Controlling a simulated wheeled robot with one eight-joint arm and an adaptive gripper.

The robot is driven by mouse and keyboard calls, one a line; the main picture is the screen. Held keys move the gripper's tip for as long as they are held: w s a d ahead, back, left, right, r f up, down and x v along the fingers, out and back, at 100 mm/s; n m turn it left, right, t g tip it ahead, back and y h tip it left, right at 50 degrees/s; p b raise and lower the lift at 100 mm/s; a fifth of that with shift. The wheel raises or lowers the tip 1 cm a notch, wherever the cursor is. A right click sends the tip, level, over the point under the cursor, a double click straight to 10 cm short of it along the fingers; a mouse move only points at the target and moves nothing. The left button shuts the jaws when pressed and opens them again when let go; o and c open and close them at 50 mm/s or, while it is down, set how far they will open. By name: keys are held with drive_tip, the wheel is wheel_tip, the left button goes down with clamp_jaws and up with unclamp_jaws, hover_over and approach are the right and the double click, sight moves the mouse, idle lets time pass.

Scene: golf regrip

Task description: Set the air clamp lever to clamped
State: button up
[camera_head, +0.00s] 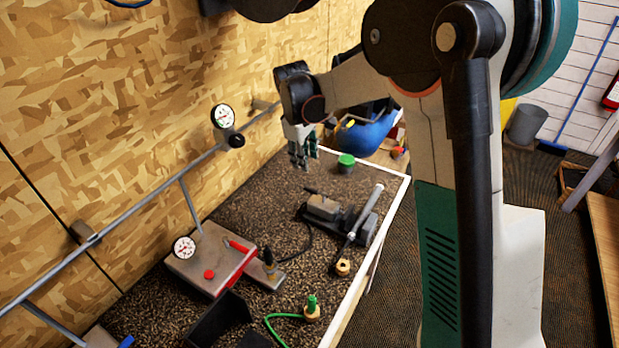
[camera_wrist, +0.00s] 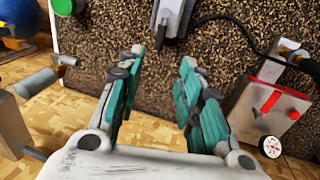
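The air clamp unit (camera_head: 200,262) is a grey box with a red front edge, a dial gauge (camera_head: 184,248) and a red round button (camera_head: 209,274), on the bench by the plywood wall. Its red lever (camera_head: 238,246) lies near the box's right corner. The box (camera_wrist: 246,120) and the red lever (camera_wrist: 269,101) also show at right in the wrist view. I cannot tell which setting the lever marks. My gripper (camera_head: 303,166) is open and empty, above the far part of the bench, well apart from the lever. It also shows in the wrist view (camera_wrist: 161,62).
A vise-like device (camera_head: 324,208) with a grey tube (camera_head: 366,213) sits mid-bench. A green-topped can (camera_head: 346,164) and a blue tank (camera_head: 372,132) are near my gripper. A wall pipe (camera_head: 150,195) runs above the bench.

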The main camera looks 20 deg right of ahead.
sight(309, 189)
drive_tip(key=f, duration=0.4)
drive_tip(key=w+d+f+b, duration=0.1)
drive_tip(key=f, duration=0.4)
drive_tip(key=w+d+f, duration=0.1)
drive_tip(key=f, duration=0.3)
drive_tip(key=shift+f+b, duration=0.3)
drive_tip(key=shift+f, duration=0.1)
clamp_jaws()
